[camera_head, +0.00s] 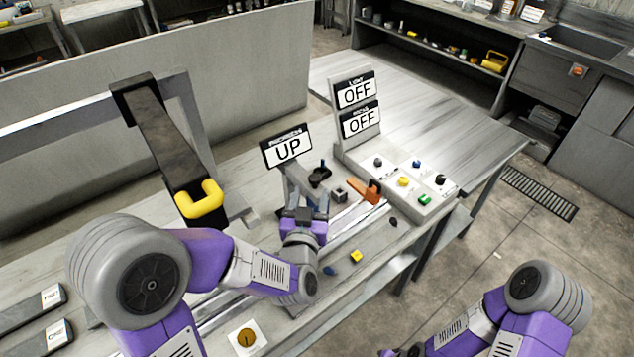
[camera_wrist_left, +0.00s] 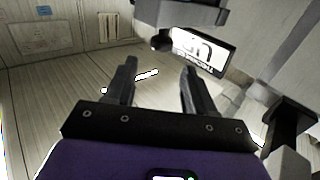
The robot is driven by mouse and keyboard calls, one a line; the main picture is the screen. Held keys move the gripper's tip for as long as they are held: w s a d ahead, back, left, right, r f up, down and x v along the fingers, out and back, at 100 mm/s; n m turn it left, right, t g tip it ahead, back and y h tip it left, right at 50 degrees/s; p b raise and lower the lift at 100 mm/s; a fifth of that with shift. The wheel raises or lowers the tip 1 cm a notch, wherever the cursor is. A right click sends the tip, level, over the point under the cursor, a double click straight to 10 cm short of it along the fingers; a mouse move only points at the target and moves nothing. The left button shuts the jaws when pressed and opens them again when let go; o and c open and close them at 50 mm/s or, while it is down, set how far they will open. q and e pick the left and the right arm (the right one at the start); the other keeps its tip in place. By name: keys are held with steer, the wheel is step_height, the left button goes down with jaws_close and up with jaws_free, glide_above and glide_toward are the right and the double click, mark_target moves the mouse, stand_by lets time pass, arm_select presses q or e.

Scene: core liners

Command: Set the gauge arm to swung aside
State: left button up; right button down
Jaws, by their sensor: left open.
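My left gripper (camera_head: 308,202) is open and empty over the workbench, below the UP sign (camera_head: 287,148). In the left wrist view its two fingers (camera_wrist_left: 158,75) are spread with nothing between them. An orange lever (camera_head: 368,192) sticks out beside a small grey block (camera_head: 340,194), right of the gripper and apart from it. A black bar with a yellow handle (camera_head: 205,203) slopes down at the left. I cannot tell for sure which of these is the gauge arm. My right forearm shows at the lower right; its gripper is out of the picture.
A panel (camera_head: 410,172) with several coloured knobs stands right of the lever, with two OFF signs (camera_head: 357,107) behind it. A yellow block (camera_head: 356,256) and a round brown knob (camera_head: 246,338) are on the near bench. The bench top (camera_head: 450,125) behind the panel is clear.

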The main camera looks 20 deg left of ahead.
mark_target(314, 181)
arm_select(q)
steer(key=shift+f, duration=0.5)
steer(key=w, duration=0.5)
steer(key=w+a, duration=0.1)
steer(key=w, duration=0.1)
steer(key=shift+w, duration=0.25)
steer(key=shift+r, duration=0.1)
jaws_close()
